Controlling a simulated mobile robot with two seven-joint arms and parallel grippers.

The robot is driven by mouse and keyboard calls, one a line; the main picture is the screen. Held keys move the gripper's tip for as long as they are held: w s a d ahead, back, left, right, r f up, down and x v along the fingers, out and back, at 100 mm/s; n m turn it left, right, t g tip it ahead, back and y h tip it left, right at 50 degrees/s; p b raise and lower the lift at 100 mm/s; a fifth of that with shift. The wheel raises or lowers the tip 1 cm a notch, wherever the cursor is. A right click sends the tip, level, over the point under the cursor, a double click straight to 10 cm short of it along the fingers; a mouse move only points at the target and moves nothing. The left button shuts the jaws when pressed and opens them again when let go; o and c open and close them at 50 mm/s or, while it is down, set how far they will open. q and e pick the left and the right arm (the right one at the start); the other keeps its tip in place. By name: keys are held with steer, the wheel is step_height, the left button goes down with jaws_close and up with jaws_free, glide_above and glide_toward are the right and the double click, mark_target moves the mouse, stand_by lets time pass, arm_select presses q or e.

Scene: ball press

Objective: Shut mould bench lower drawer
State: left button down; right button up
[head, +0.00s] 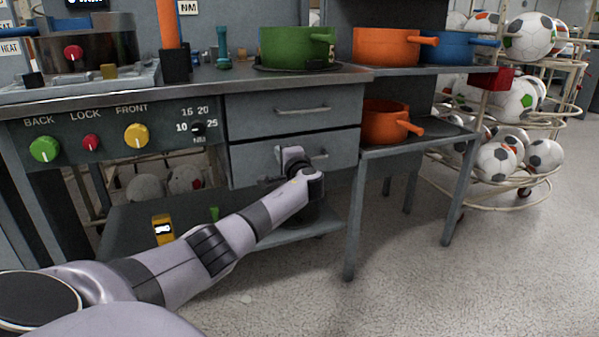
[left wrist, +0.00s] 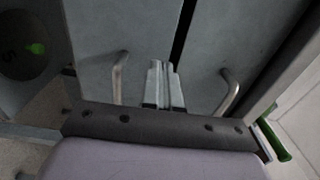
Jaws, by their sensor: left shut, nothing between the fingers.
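The mould bench's lower drawer (head: 252,165) has a grey front with a bar handle (head: 317,154). It sits below the upper drawer (head: 260,112) and looks about level with it; any small gap is hard to judge. Contact cannot be told. My right gripper is not in view.
A green pot (head: 295,47) stands on the bench top. Orange pots (head: 385,47) and a blue pot (head: 445,47) stand on the side table at right. Knobs (head: 136,136) line the panel at left. A ball rack (head: 530,180) stands far right. Floor in front is clear.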

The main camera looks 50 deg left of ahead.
arm_select(q)
steer(key=p+v, duration=0.3)
steer(key=v, duration=0.7)
steer(key=shift+d+p, duration=0.25)
steer(key=shift+p, duration=0.15)
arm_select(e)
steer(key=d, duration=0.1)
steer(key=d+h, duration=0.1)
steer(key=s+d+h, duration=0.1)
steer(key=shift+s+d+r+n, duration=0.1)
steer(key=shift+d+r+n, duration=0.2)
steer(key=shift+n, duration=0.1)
arm_select(q)
steer(key=shift+s+f, duration=0.1)
steer(key=shift+f, duration=0.05)
